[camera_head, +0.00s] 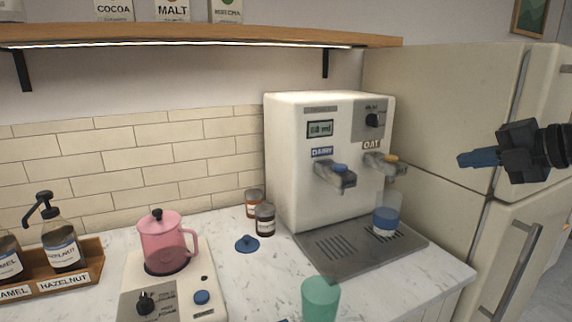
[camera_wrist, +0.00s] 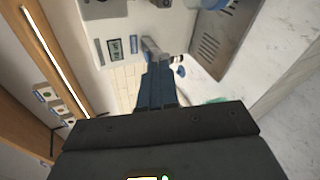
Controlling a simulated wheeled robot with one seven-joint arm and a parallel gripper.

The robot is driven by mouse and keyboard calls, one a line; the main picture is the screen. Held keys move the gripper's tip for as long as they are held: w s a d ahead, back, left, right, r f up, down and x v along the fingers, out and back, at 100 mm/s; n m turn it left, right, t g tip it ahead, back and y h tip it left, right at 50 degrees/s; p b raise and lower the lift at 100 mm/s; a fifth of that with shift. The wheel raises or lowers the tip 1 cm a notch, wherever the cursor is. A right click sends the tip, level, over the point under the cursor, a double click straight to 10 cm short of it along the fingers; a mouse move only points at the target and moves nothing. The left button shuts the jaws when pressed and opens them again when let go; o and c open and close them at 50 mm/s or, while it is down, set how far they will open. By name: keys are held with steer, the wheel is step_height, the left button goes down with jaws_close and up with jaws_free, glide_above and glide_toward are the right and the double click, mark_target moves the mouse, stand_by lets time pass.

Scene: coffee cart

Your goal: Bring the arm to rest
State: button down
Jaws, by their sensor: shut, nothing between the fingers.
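My gripper (camera_head: 464,160) is at the right of the head view, raised in front of the fridge and pointing left. Its blue fingers are together and nothing is between them. In the wrist view my gripper (camera_wrist: 160,72) shows the same blue fingers closed, with the milk dispenser beyond them. The gripper touches nothing that I can see.
A pink pitcher (camera_head: 163,240), a green cup (camera_head: 320,298) and a syrup rack (camera_head: 88,272) are nearby. The fridge (camera_head: 440,95) stands behind my gripper.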

steer(key=s+a+f+m+t+h+b, duration=0.1)
steer(key=s+a+f+m+t, duration=0.1)
steer(key=a+f+m, duration=0.55)
steer(key=s+a+f+m+t+b, duration=0.1)
steer(key=a+f+m, duration=0.25)
steer(key=f, duration=0.65)
steer(key=s+a+f+m+t+h+b, duration=0.1)
steer(key=s+a+f+m+h, duration=0.1)
steer(key=s+a+f+m, duration=0.3)
steer(key=s+a+f+m+h+b, duration=0.1)
steer(key=s+f+m, duration=0.1)
steer(key=s+f, duration=0.4)
steer(key=s+a+f+m+h+b, duration=0.1)
steer(key=s+f+m+h, duration=0.2)
steer(key=s, duration=0.6)
steer(key=s+a+f+m+b, duration=0.1)
steer(key=s+f+m, duration=0.3)
steer(key=s, duration=0.6)
steer(key=s+d+r+b, duration=0.1)
steer(key=s+r, duration=0.1)
steer(key=s, duration=0.6)
steer(key=s+r+m+b, duration=0.1)
steer(key=s+r, duration=0.1)
steer(key=s, duration=0.7)
steer(key=shift+s+d+g+y, duration=0.15)
steer(key=shift+d+g+y, duration=0.15)
steer(key=shift+d, duration=0.1)
